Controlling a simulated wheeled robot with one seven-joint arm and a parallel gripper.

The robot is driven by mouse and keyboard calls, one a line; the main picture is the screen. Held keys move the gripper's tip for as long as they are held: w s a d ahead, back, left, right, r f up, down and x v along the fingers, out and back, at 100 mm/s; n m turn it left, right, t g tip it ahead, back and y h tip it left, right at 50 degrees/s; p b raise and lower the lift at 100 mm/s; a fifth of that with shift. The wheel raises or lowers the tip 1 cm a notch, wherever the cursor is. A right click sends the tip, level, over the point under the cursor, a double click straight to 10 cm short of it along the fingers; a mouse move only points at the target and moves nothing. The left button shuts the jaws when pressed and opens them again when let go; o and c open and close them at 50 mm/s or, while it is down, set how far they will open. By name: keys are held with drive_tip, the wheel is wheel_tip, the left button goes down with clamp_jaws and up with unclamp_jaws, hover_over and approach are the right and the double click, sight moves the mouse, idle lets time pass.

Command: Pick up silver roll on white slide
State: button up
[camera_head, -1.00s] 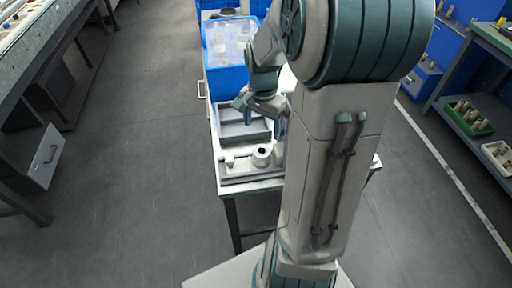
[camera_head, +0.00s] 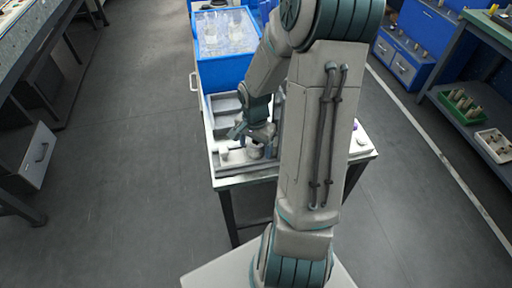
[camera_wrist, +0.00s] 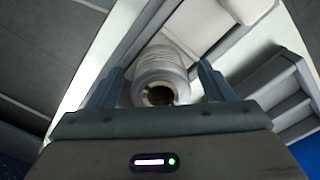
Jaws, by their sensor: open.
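The silver roll (camera_wrist: 160,72) shows in the wrist view, with its dark hollow end toward the camera. It lies between the two fingers of my gripper (camera_wrist: 160,82), which is open, one finger on each side. Whether the fingers touch it is not clear. In the head view, my gripper (camera_head: 257,134) is low over the roll (camera_head: 255,151), which is partly hidden by the fingers. The white slide (camera_wrist: 205,50) runs beneath and behind the roll in the wrist view.
A grey tray (camera_head: 222,104) with compartments sits behind the gripper on the small table (camera_head: 226,182). A blue bin (camera_head: 224,72) with clear vessels stands beyond. My arm hides the table's middle right. The floor to the left is open.

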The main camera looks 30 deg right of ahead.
drive_tip(key=shift+f, duration=0.35)
drive_tip(key=c, duration=1.1)
drive_tip(key=shift+c, duration=0.2)
drive_tip(key=shift+r, duration=0.15)
